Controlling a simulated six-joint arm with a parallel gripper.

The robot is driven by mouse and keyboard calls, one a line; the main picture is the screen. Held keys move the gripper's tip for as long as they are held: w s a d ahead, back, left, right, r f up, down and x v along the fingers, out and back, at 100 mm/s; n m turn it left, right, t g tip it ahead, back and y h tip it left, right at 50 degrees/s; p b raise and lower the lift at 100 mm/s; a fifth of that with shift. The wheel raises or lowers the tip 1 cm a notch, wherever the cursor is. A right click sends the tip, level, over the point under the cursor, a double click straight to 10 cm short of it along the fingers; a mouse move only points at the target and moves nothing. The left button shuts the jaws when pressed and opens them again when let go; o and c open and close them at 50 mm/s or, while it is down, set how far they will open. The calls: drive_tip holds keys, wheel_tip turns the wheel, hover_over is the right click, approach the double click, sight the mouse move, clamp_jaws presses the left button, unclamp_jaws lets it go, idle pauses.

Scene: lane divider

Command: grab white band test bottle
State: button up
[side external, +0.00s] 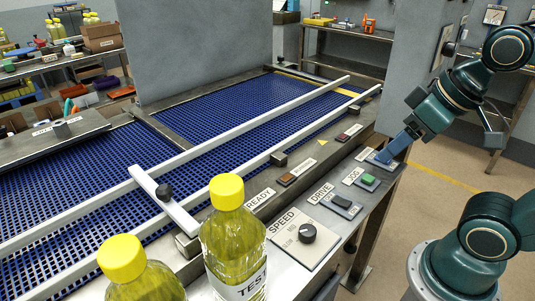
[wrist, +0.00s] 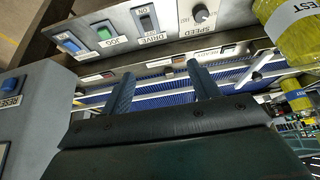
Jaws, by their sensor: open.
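The white band test bottle (side external: 236,245) stands upright at the front of the side view, with a yellow cap, yellow liquid and a white label reading TEST. Its base is cut off by the frame. It also shows at the upper right of the wrist view (wrist: 298,25), partly out of frame. My gripper (side external: 390,152) is well to the right of and beyond the bottle, low by the end of the control panel. In the wrist view my gripper (wrist: 160,78) has its two fingers spread apart with nothing between them.
A second yellow-capped bottle (side external: 140,273) stands left of the test bottle, close by. White rails (side external: 165,200) run along the blue conveyor (side external: 215,105). The control panel has a speed knob (side external: 307,233), a drive switch (side external: 342,201) and a green jog button (side external: 368,180).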

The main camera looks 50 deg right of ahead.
drive_tip(key=n+g+y, duration=0.6)
drive_tip(key=n+y, duration=0.9)
drive_tip(key=n, duration=0.3)
approach(214, 203)
drive_tip(key=shift+x, duration=1.1)
drive_tip(key=shift+s+a+r, duration=0.1)
drive_tip(key=shift+r, duration=0.05)
drive_tip(key=shift+x, duration=0.8)
drive_tip(key=shift+x, duration=2.9)
